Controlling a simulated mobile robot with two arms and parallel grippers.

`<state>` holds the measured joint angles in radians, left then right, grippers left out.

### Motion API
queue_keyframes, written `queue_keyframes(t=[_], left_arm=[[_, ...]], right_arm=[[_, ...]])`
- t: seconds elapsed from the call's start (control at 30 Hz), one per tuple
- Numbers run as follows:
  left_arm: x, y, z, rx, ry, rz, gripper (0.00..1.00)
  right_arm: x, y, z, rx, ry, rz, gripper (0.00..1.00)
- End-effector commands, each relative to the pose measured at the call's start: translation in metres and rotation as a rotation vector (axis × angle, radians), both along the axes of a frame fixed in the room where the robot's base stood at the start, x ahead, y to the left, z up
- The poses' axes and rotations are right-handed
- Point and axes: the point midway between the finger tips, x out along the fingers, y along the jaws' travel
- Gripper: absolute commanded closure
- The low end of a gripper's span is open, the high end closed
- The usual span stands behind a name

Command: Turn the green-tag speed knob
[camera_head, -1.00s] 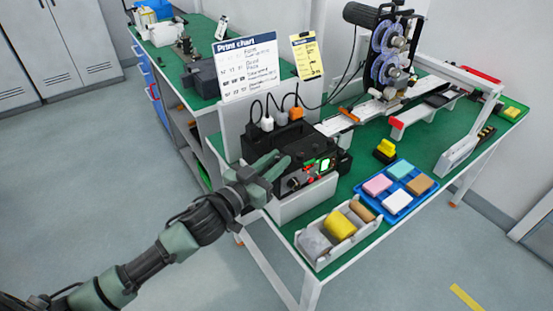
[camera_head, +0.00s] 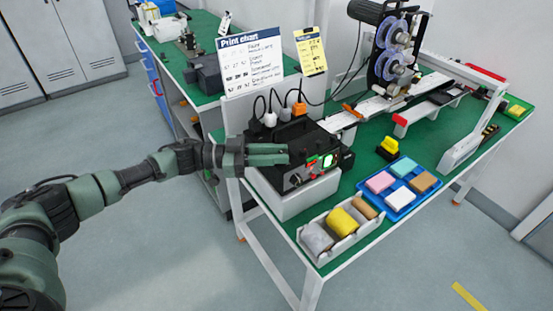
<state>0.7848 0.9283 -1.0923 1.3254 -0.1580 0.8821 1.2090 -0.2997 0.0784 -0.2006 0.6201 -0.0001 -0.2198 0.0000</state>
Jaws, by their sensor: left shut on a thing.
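The black control box (camera_head: 303,146) sits on a pale base at the left end of the near bench. Its front has a lit green patch (camera_head: 328,160), a red control (camera_head: 312,165) and a small pale dial (camera_head: 296,180) low down. My left gripper (camera_head: 287,154) reaches in from the left, its fingers level across the left part of that front. It is shut on a small knob there, which the fingers hide. I cannot make out a green tag beside it. My right gripper is not in view.
A grey bin (camera_head: 343,242) with several rolls stands at the bench's front edge. A blue tray (camera_head: 415,201) with coloured blocks lies right of it. A yellow-and-black item (camera_head: 389,147), a reel machine (camera_head: 393,50) and cables behind the box are close by.

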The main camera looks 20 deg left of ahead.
Motion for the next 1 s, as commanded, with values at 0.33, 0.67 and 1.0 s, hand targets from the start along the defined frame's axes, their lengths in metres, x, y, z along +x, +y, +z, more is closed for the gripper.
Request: queue_keyframes(t=[0.33,0.67,1.0], left_arm=[[0.003,0.000,0.000,-0.001,-0.002,-0.111,1.00],[0.003,0.000,0.001,-0.003,-0.002,-0.125,1.00],[0.002,0.000,0.001,-0.003,-0.002,-0.126,0.56]], right_arm=[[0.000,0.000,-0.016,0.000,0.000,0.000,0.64],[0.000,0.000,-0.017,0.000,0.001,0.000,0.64],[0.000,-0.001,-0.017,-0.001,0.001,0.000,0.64]])
